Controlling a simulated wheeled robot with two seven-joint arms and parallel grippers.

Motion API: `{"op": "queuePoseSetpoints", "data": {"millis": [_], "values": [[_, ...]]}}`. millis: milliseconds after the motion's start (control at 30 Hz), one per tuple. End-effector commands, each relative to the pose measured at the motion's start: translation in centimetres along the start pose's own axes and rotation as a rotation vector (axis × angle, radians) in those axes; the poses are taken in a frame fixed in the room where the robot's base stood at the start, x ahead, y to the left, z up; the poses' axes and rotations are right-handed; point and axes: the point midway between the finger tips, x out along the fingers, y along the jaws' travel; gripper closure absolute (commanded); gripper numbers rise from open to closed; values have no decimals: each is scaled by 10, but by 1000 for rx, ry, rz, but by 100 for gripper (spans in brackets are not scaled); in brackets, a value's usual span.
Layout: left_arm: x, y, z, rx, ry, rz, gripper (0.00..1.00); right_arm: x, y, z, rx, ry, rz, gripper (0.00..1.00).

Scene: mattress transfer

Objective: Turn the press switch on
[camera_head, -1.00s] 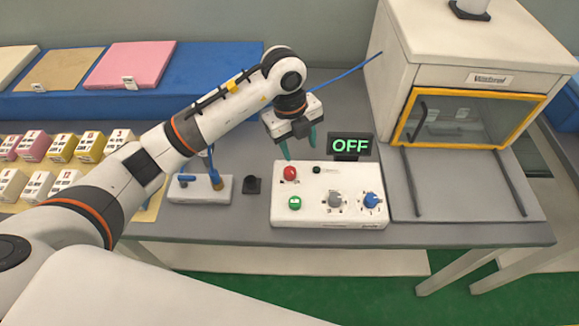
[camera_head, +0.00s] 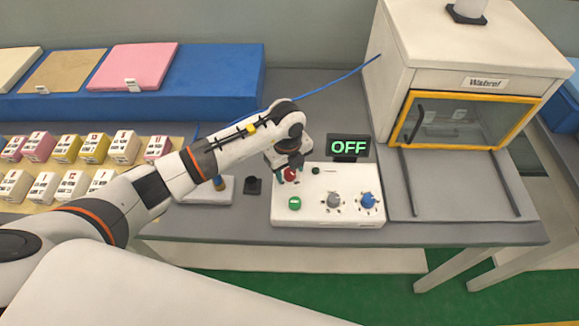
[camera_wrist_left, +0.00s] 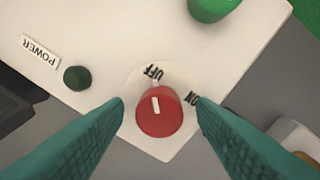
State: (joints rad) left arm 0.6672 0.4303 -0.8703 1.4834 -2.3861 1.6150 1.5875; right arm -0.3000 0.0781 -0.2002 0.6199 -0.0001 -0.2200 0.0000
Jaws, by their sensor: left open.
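The white control box (camera_head: 330,215) stands on the grey table. Its red rotary knob (camera_wrist_left: 157,112) has a white mark pointing toward the OFF label, with the ON label to its right in the left wrist view; the knob also shows partly in the head view (camera_head: 291,175). The display (camera_head: 348,148) behind the box reads OFF in green. My left gripper (camera_head: 287,172) is open, its two teal fingers on either side of the red knob, apparently not touching it. A green button (camera_head: 295,203) is on the box. My right gripper is not in view.
The box also carries a grey dial (camera_head: 334,200), a blue knob (camera_head: 368,201) and a small dark green round part (camera_wrist_left: 77,78) beside the POWER label. A white cabinet (camera_head: 470,50) with a yellow-framed door stands at the right. Several small boxes stand at the left.

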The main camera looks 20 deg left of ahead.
Motion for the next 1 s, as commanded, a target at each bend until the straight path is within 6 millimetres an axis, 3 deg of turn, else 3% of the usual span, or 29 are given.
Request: {"op": "queuePoseSetpoints", "data": {"millis": [267, 533, 1000], "values": [[2, 0, 0, 1, -1, 1, 48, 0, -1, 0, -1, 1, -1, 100], [1, 0, 0, 0, -1, 1, 92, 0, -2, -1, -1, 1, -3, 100], [3, 0, -1, 120, -4, 2, 93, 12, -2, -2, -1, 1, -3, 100]]}}
